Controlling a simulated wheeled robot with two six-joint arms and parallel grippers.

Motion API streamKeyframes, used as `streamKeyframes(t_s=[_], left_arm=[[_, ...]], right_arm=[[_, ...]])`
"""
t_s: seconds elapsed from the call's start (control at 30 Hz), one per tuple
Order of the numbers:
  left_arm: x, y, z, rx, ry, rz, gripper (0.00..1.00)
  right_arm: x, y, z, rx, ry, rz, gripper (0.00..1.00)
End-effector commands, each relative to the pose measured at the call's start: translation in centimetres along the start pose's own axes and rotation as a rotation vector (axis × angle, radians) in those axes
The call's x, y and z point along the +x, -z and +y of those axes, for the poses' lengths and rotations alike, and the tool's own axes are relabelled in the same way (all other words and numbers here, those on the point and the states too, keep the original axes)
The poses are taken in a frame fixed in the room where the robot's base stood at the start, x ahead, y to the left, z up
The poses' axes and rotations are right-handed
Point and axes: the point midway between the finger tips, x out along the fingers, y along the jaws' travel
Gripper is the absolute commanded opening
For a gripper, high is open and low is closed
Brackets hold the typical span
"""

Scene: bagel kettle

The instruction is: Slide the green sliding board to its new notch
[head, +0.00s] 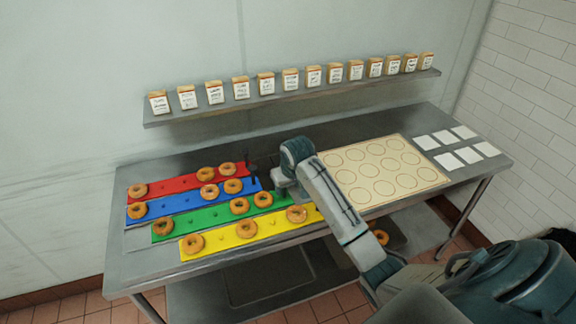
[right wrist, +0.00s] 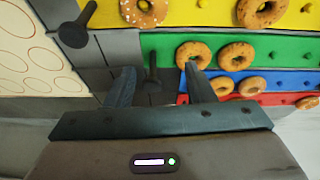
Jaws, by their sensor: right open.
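The green sliding board (head: 212,217) lies between the blue and yellow boards on the steel table, with bagels on it. Its right end is partly hidden by my right arm in the head view. In the right wrist view the green board (right wrist: 298,44) runs across the upper middle. My right gripper (right wrist: 158,78) is open above the boards' right ends. A dark upright knob (right wrist: 152,82) shows between its fingers, with no visible contact. Whether the knob is fixed to the green board is unclear. My left gripper is not in view.
The red (head: 174,185), blue (head: 172,209) and yellow (head: 220,240) boards also carry bagels. Another dark knob (right wrist: 76,28) stands near the yellow board's end. A tan mat with circles (head: 345,172) lies to the right. A shelf (head: 290,97) of labelled packages hangs behind.

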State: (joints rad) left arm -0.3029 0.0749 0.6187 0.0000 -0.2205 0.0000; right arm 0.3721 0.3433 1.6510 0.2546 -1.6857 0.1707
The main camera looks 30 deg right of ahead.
Motion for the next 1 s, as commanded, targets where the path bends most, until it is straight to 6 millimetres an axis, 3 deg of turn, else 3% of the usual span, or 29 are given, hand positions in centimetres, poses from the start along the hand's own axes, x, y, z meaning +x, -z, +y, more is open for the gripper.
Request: streamKeyframes(t_s=[0.03, 0.1, 0.23, 0.47, 1.0], left_arm=[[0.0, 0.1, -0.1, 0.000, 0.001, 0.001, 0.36], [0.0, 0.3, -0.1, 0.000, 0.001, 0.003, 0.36], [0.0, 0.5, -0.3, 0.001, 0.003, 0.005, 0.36], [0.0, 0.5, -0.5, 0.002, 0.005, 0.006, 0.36], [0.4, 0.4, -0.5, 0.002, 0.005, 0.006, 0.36]], right_arm=[[-0.7, 2.0, 0.7, 0.020, 0.001, 0.004, 0.49], [-1.2, 3.8, 1.3, 0.042, 0.005, 0.004, 0.49], [-1.9, 5.4, 1.9, 0.066, 0.010, 0.004, 0.49], [-0.9, 5.7, 2.0, 0.070, 0.011, 0.002, 0.49], [5.7, 5.6, 1.9, 0.069, 0.011, 0.002, 0.49]])
